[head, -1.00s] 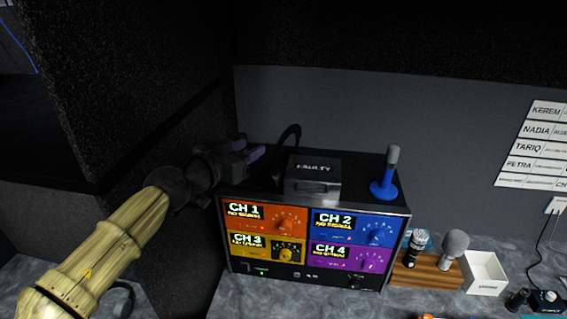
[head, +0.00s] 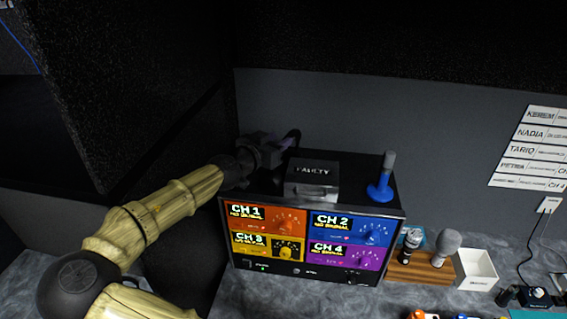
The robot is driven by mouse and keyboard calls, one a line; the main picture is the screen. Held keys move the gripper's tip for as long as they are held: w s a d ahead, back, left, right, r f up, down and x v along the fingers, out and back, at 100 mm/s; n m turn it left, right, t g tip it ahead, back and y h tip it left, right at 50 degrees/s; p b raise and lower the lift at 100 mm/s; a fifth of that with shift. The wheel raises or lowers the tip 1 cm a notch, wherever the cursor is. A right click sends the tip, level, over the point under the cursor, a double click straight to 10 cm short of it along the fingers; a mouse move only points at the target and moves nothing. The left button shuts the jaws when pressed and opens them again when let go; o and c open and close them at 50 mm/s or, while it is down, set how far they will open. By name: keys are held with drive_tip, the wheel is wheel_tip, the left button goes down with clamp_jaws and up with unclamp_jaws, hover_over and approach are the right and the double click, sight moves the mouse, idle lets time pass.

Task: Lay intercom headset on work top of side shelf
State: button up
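A dark curved band, which looks like the intercom headset (head: 294,136), stands on top of the four-channel unit (head: 345,205), behind the left side of the FAULTY box. Most of it is hidden by my gripper and the box. My gripper (head: 282,150) is at the band, touching or nearly touching it. Its fingertips are dark and partly hidden, so I cannot tell whether they are closed on it. A grey marbled top (head: 28,275) shows at the lower left; I cannot tell whether it is the side shelf's work top.
The FAULTY box (head: 312,180) is close right of my gripper. A blue-based microphone (head: 381,178) stands at the unit's right. A wooden holder with microphones (head: 420,266) and a white box (head: 476,268) sit on the counter. A dark wall (head: 160,90) rises at left.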

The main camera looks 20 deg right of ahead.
sight(289, 135)
drive_tip(key=shift+s, duration=0.15)
drive_tip(key=shift+w+d+r+p, duration=0.1)
drive_tip(key=shift+w+d+p, duration=0.15)
drive_tip(key=shift+d+p, duration=0.45)
drive_tip(key=p+x, duration=0.3)
drive_tip(key=shift+w+d, duration=0.1)
drive_tip(key=shift+d, duration=0.2)
drive_tip(key=shift+w+d+f, duration=0.1)
drive_tip(key=shift+w+f, duration=0.05)
drive_tip(key=shift+f, duration=0.15)
clamp_jaws()
